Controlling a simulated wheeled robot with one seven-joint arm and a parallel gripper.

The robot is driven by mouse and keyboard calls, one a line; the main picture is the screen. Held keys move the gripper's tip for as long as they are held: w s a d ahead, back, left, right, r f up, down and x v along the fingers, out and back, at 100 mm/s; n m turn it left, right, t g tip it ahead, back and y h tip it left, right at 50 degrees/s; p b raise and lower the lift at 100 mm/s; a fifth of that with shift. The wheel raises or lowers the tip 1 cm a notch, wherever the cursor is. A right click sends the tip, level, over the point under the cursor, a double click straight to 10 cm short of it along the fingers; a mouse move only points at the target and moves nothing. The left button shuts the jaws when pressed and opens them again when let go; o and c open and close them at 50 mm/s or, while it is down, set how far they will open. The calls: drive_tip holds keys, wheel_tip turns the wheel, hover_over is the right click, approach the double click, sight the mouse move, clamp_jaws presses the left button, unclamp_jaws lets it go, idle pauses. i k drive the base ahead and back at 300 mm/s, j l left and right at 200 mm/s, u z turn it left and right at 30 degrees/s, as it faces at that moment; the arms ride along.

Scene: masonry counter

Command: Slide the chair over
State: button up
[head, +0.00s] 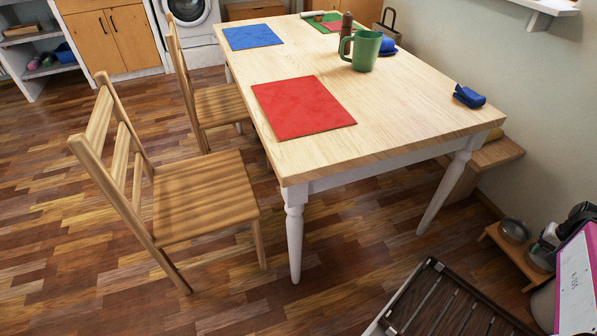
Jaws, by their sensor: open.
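A wooden chair (205,196) stands in the left of the head view, facing the table's left side. Its slatted back is to the left, and its seat lies apart from the table edge, with bare floor showing between. A second wooden chair (218,104) stands farther back, closer to the table, with part of its seat hidden by the tabletop. The table (395,110) has a pale wood top and white legs. My gripper is not in view.
On the table are red (302,106) and blue (253,37) mats, a green mug (365,52) and a blue cloth-like item (469,97). A dark slatted frame (440,310) lies at the bottom right. The wooden floor (60,250) left of the near chair is clear.

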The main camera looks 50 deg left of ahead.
sight(203, 195)
drive_tip(key=u, duration=3.3)
drive_tip(key=i+j+z, duration=0.1)
drive_tip(key=i+j, duration=0.2)
drive_tip(key=j, duration=0.15)
drive_tip(key=i+j, duration=0.25)
drive_tip(key=j, duration=0.2)
drive_tip(key=i+j+z, duration=0.15)
drive_tip(key=j, duration=0.3)
drive_tip(key=i+j, duration=0.35)
drive_tip(key=i+j+z, duration=0.15)
drive_tip(key=j, duration=0.45)
drive_tip(key=i+j, duration=0.3)
drive_tip(key=j, duration=0.2)
drive_tip(key=i+j+z, duration=0.15)
drive_tip(key=j, duration=0.35)
drive_tip(key=i+j, duration=0.25)
drive_tip(key=j, duration=0.3)
drive_tip(key=z, duration=0.05)
